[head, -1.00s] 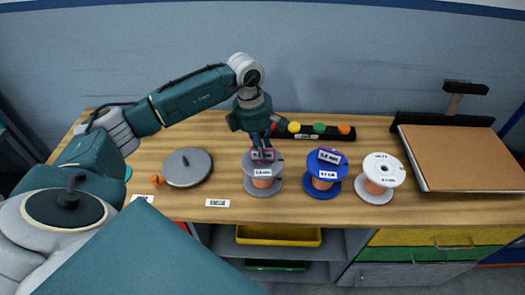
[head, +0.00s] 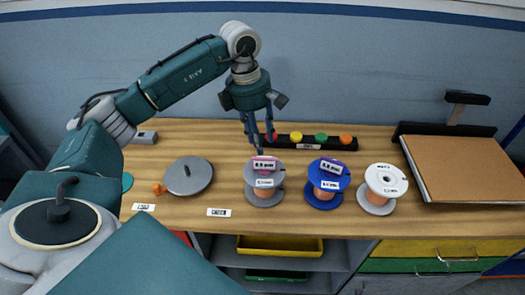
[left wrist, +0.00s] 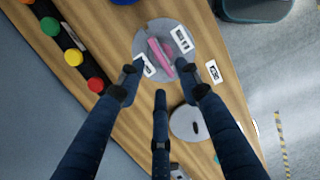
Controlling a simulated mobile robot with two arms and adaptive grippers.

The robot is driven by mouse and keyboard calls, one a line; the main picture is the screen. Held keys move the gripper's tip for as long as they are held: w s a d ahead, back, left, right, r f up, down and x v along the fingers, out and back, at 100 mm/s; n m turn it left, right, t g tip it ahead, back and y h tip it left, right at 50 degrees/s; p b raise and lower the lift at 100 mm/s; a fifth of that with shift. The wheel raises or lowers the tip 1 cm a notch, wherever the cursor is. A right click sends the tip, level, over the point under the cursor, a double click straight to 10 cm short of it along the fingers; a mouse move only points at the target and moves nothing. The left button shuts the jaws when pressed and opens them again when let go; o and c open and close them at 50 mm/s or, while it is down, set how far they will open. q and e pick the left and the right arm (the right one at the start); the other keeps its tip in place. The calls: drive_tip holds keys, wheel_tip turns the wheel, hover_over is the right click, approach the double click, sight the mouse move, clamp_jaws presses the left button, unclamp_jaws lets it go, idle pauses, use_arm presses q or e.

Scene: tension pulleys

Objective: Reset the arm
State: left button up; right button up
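My left gripper (head: 259,138) is raised above and behind the grey spool (head: 264,185) on the workbench. Its three fingers are spread apart with nothing between them. The left wrist view also shows the open gripper (left wrist: 159,82), with the grey spool (left wrist: 185,55) beyond the fingertips. A pink block (head: 266,163) with a white label lies on top of the grey spool; it also shows in the left wrist view (left wrist: 160,56). My right gripper is not in view.
To the right stand a blue spool (head: 325,199) with a purple block on top and a white spool (head: 386,178). A grey disc (head: 188,176) lies left.

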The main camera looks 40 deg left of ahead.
use_arm(q)
drive_tip(key=shift+s+a+r, duration=0.1)
drive_tip(key=shift+a+r, duration=0.05)
drive_tip(key=shift+r, duration=1)
